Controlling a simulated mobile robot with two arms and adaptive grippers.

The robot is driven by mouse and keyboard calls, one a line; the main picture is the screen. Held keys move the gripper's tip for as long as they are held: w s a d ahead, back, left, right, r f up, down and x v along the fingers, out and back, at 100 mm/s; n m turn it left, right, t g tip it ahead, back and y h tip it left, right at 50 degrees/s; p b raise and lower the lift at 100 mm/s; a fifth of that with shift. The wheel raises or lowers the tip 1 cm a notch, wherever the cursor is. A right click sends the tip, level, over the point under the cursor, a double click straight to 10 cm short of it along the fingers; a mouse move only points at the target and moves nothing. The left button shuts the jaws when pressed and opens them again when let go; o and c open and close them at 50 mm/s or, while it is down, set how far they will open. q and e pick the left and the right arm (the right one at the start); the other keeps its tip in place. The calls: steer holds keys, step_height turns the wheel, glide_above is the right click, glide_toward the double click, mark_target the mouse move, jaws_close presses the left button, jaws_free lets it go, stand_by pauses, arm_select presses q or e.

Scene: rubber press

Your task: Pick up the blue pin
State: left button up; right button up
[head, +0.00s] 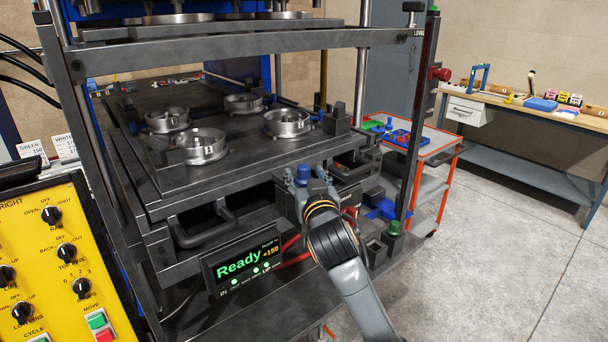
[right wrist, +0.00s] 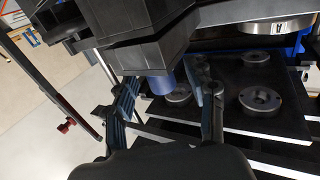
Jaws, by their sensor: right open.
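The blue pin (head: 303,173) stands at the front of the press, just beyond my right gripper (head: 313,190) in the head view. In the right wrist view the blue pin (right wrist: 166,83) shows as a short blue cylinder beside a dark block. There my right gripper (right wrist: 162,95) is open, with one finger on each side of the pin's visible end. I cannot tell whether either finger touches it. My right arm hides part of the area below the pin in the head view. My left gripper is not in view.
The press plate (head: 225,170) holds several metal ring moulds. A dark handle (head: 203,228) and a "Ready" display (head: 243,263) are left of my right arm. A press post (head: 418,130) stands to the right. A red-edged cart (head: 440,140) and workbench (head: 540,112) stand farther right.

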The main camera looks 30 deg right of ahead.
steer(key=shift+x, duration=0.85)
steer(key=shift+s+f, duration=0.1)
steer(key=shift+c, duration=0.5)
jaws_close()
